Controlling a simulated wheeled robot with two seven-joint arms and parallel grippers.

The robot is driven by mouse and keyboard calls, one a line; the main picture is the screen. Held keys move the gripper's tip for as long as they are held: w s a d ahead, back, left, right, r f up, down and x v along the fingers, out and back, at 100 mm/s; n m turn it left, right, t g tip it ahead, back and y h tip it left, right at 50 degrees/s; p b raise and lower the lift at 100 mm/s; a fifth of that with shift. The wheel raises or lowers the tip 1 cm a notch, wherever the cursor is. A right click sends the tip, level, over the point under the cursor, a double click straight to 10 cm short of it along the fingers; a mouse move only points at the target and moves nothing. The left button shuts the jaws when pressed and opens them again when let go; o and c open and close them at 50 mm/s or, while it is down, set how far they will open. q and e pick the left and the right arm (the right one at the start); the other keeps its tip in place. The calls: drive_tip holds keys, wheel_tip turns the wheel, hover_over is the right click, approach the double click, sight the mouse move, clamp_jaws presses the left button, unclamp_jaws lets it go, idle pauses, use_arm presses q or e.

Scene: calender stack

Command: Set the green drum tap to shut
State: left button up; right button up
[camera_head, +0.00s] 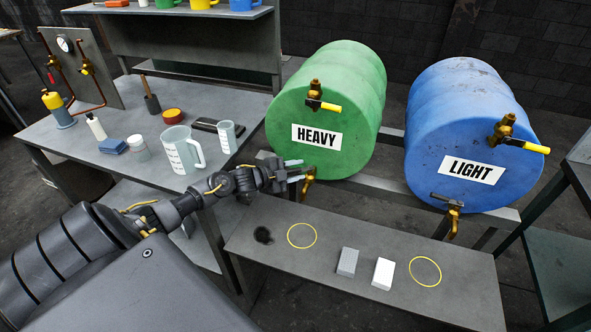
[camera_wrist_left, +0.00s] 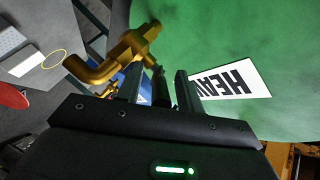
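The green drum (camera_head: 345,80), labelled HEAVY, lies on its side on a stand. Its lower brass tap (camera_head: 308,182) sits at the bottom of its front face; the tap (camera_wrist_left: 130,52) also shows in the left wrist view, with its bent spout. My left gripper (camera_head: 297,172) is at this tap, reaching in from the left. In the wrist view its two fingers (camera_wrist_left: 160,90) stand apart, with a dark lever-like bar between them and narrow gaps beside it. Firm contact cannot be seen. The lever is mostly hidden in the head view. My right gripper is not in view.
A blue drum (camera_head: 462,130) labelled LIGHT stands to the right with its own taps. A low bench (camera_head: 330,270) below carries a grey block (camera_head: 348,262), a white block (camera_head: 383,273) and yellow rings. A left table holds a jug (camera_head: 180,150) near my arm.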

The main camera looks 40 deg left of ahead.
use_arm(q)
clamp_jaws()
drive_tip(key=shift+a, duration=0.15)
